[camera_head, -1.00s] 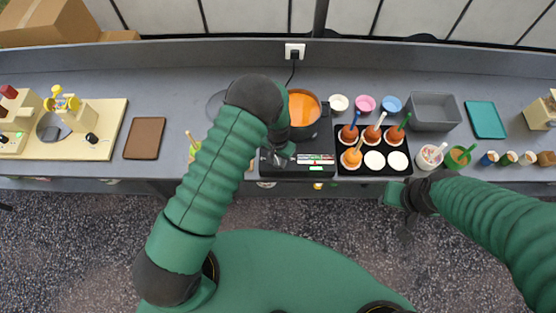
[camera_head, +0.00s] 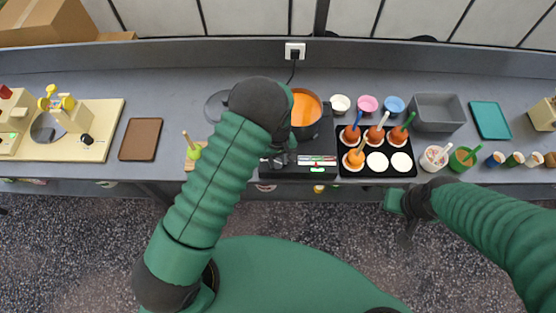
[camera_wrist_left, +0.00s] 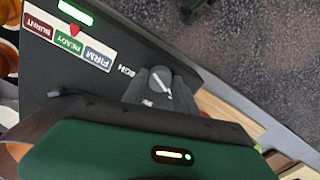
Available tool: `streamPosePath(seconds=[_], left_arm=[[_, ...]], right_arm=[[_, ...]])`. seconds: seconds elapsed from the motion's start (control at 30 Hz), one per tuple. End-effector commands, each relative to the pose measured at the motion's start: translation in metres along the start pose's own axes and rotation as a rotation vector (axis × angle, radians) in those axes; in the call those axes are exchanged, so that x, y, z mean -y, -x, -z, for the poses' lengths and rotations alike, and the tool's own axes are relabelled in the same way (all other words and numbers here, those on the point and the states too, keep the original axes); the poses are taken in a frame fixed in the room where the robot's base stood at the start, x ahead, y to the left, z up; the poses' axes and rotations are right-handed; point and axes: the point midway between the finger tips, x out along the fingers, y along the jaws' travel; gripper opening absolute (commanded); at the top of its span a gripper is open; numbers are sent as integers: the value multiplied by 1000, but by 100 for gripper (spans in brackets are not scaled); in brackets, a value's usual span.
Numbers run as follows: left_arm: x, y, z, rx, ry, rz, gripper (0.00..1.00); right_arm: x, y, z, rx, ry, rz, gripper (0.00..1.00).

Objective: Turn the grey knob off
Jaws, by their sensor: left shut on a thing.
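The grey knob (camera_wrist_left: 160,82), round with a white mark line, sits on the front of the black cooker (camera_wrist_left: 110,60) in the left wrist view. My left gripper (camera_wrist_left: 158,98) is at the knob, its dark jaws shut on it. In the head view my left gripper (camera_head: 281,160) is at the front left of the cooker (camera_head: 300,172), and my arm hides the knob. My right gripper (camera_head: 397,203) hangs in front of the counter edge, away from the cooker; its jaws are too small to read.
A pot of orange liquid (camera_head: 304,112) stands on the cooker. A black tray (camera_head: 345,168) of coated apples stands just right. A brown board (camera_head: 141,139) lies left.

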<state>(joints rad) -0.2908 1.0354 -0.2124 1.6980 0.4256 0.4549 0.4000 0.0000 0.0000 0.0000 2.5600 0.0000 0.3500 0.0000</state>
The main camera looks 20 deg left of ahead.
Motion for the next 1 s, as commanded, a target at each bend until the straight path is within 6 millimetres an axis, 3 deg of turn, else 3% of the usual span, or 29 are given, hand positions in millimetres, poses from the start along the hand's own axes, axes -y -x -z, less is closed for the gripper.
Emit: streamPosePath(seconds=[0.73,0.77,0.9,1.0], left_arm=[[-3,4,5,-13,83,-10,0],[-3,4,5,-13,83,-10,38],[-2,3,4,-9,83,-7,55],[-2,2,3,-7,82,-5,55]], right_arm=[[0,-2,0,0,0,0,34],[0,-2,0,0,0,0,34],[0,-2,0,0,0,0,34],[0,-2,0,0,0,0,34]])
